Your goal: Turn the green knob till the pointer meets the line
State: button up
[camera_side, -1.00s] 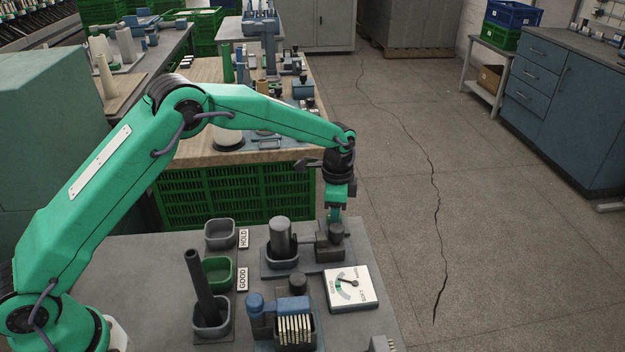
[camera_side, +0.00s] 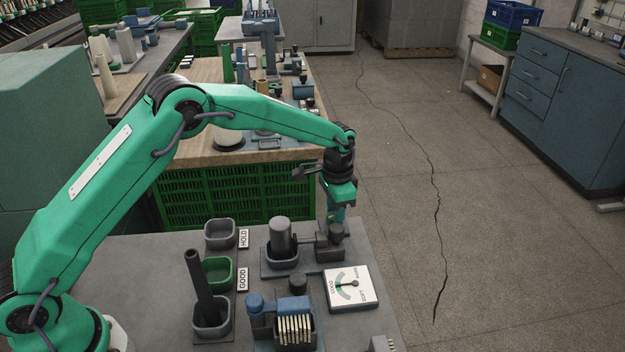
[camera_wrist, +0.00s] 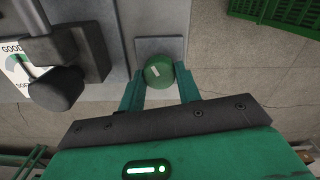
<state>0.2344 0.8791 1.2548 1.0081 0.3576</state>
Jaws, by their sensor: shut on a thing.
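The green knob (camera_wrist: 158,72) sits between the two fingers of my gripper (camera_wrist: 160,90) in the wrist view, with a finger against each side. It has a small pale mark on top. In the side view my gripper (camera_side: 337,218) points down over the knob's dark block (camera_side: 328,250), and the fingers partly hide the knob. The white dial (camera_side: 365,292) lies just in front of that block. Its dark pointer (camera_side: 346,284) points left, near the upper end of the green band; the exact line is too small to make out. The dial's edge also shows in the wrist view (camera_wrist: 40,92).
A dark cylinder (camera_side: 281,236) stands in a holder left of the knob, with a thin rod between them. Left of it are trays marked HOLD (camera_side: 220,243) and GOOD (camera_side: 231,272), and a tall dark tube (camera_side: 198,285). A blue-topped rack (camera_side: 291,304) stands in front.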

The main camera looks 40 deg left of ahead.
jog(key=o, duration=1)
jog(key=shift+c, duration=0.2)
jog(key=shift+r, duration=0.15)
notch_tip(320, 180, up, 7)
jog(key=shift+r, duration=0.35)
